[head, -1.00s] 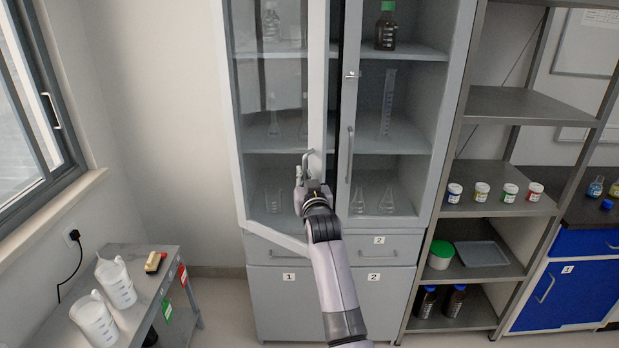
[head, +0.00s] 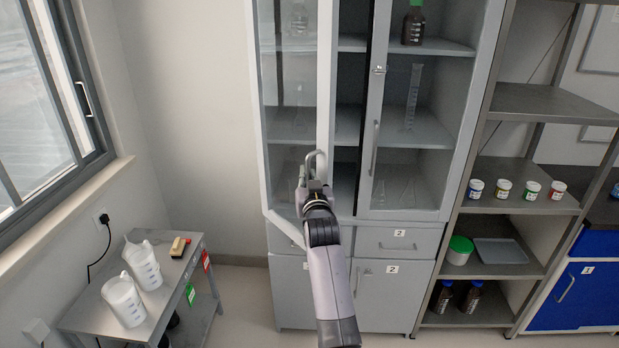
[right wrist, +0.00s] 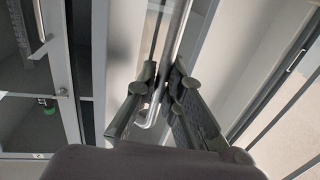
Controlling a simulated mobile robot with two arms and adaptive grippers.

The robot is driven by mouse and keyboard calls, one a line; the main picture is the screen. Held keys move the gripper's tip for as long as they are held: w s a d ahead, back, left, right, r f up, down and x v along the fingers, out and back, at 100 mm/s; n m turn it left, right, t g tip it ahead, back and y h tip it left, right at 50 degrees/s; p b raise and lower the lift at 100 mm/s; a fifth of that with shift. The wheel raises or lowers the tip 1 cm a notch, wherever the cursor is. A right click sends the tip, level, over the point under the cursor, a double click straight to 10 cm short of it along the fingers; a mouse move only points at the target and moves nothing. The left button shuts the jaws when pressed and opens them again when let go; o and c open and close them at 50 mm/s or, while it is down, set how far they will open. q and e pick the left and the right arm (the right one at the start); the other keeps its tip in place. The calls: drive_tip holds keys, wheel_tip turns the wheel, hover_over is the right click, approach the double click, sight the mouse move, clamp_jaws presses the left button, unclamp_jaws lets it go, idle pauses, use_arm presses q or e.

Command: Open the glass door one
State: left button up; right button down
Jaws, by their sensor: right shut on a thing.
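The left glass door (head: 325,95) of the grey cabinet stands partly open, swung out toward me, with a gap beside the right glass door (head: 373,130). Its metal handle (head: 309,163) is a curved bar near the lower inner edge. My right gripper (head: 315,184) is shut on this handle. In the right wrist view the handle (right wrist: 176,40) runs between the two fingers of the gripper (right wrist: 165,82). The right glass door appears closed, with its own handle (head: 374,148). My left gripper is not in view.
Glassware and a green-capped bottle (head: 413,24) stand inside the cabinet. A small table (head: 190,270) with white jugs stands at lower left, below the window. An open metal shelf (head: 520,185) with small jars stands right of the cabinet. Floor between table and cabinet is clear.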

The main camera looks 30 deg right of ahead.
drive_tip(key=c, duration=1.7)
unclamp_jaws()
drive_tip(key=shift+w, duration=0.1)
